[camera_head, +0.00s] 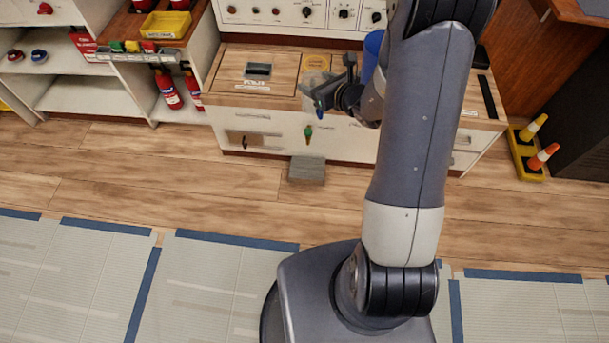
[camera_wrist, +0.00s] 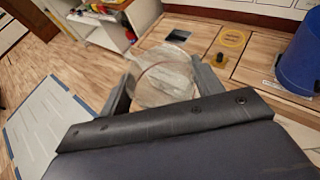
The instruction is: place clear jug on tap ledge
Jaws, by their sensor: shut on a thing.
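The clear jug (camera_wrist: 163,72) is between the two fingers of my gripper (camera_wrist: 162,88) in the wrist view, and the gripper is shut on it. In the head view the clear jug (camera_head: 314,82) is faint, partly hidden by my gripper (camera_head: 335,95), in front of the wooden counter's edge. Below it, a tap with a green part (camera_head: 308,132) is on the white cabinet front. A small grey ledge (camera_head: 306,170) juts out low at the cabinet's foot, below the tap. The jug is above the ledge and apart from it.
A blue bucket (camera_wrist: 300,60) stands on the counter, close to the right; it also shows behind my arm in the head view (camera_head: 371,55). A yellow ring (camera_wrist: 234,38) lies on the counter. Red extinguishers (camera_head: 168,90) stand left. The floor before the ledge is clear.

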